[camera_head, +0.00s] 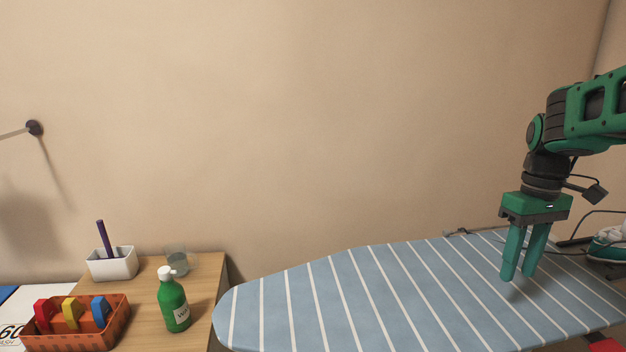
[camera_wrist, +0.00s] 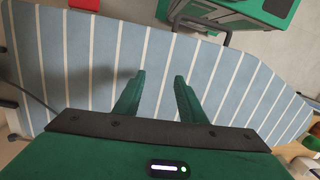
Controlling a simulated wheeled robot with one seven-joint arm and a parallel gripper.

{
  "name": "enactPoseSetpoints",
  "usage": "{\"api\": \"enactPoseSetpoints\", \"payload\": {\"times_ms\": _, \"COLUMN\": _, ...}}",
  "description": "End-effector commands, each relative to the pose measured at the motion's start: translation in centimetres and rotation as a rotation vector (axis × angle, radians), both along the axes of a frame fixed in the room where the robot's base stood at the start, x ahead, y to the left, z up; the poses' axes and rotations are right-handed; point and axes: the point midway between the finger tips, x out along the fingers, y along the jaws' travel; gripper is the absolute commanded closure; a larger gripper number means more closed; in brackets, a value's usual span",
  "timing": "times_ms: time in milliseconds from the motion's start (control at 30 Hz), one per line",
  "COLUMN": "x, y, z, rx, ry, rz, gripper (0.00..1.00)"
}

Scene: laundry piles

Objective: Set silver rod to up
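A thin silver rod (camera_head: 13,133) with a dark round end (camera_head: 34,127) shows at the far left edge of the head view, in front of the beige wall. It runs nearly level, rising slightly to the right, and its left part is cut off by the frame. My gripper (camera_head: 518,276) is far from it, at the right, pointing down over the ironing board (camera_head: 390,295). In the wrist view its two green fingers (camera_wrist: 160,76) stand apart with nothing between them, so it is open and empty. The rod is not visible in the wrist view.
A wooden table (camera_head: 206,290) at lower left holds a green bottle (camera_head: 173,302), a clear glass (camera_head: 177,261), a white holder (camera_head: 113,265) with a purple stick, and an orange basket (camera_head: 75,338) with coloured items. Open space lies above the board.

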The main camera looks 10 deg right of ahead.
Motion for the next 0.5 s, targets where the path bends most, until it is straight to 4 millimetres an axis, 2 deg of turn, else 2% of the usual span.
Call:
{"api": "enactPoseSetpoints", "payload": {"times_ms": 300, "x": -10.1, "y": 3.7, "z": -3.2, "rx": -0.027, "ry": -0.048, "rz": -0.415, "gripper": 0.63}}
{"api": "enactPoseSetpoints", "payload": {"times_ms": 400, "x": -12.6, "y": 4.7, "z": -4.4, "rx": -0.042, "ry": -0.059, "rz": -0.527, "gripper": 0.63}}
{"api": "enactPoseSetpoints", "payload": {"times_ms": 500, "x": -14.4, "y": 5.4, "z": -5.3, "rx": -0.054, "ry": -0.067, "rz": -0.606, "gripper": 0.63}}
